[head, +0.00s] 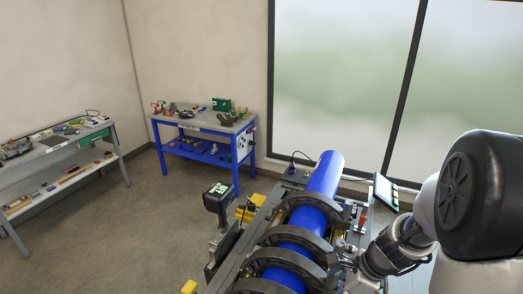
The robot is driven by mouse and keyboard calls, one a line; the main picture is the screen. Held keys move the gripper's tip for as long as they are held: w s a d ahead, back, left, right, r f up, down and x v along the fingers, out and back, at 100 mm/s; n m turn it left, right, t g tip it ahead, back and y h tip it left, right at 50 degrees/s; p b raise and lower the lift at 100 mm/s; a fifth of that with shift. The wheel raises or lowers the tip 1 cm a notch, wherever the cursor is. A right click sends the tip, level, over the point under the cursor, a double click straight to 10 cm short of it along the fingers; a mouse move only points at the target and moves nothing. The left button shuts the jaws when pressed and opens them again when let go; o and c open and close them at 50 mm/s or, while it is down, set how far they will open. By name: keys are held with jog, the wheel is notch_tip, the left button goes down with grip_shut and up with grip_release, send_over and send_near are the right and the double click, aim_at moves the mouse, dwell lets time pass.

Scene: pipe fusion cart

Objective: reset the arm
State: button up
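My arm comes in from the right edge of the head view, with a large dark joint cap and white links. Its end reaches left and down to the right side of the pipe fusion cart (221,262). My gripper (343,256) is small in the picture, close to the dark clamp rings (288,258). I cannot tell whether its fingers touch the clamp or are apart. A blue pipe (325,175) lies through the clamp rings and sticks out at the far end.
A dark device with a lit display (217,190) stands at the cart's left. A tablet-like screen (385,191) is behind my arm's end. A blue workbench (205,124) with tools stands at the back, a grey bench (60,152) at the left. The floor between is clear.

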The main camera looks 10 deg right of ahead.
jog(key=s+a+n+h+b, duration=0.2)
jog(key=s+a+n+b, duration=0.6)
jog(key=n+b, duration=0.45)
jog(key=s+a+f+n+t+h+b, duration=0.1)
jog(key=s+f+n+t+b, duration=0.1)
jog(key=s+n+b, duration=0.5)
jog(key=n+b, duration=0.1)
jog(key=n, duration=0.3)
jog(key=shift+s+a+f+h, duration=0.3)
jog(key=shift+a+h, duration=0.05)
jog(key=shift+h, duration=0.05)
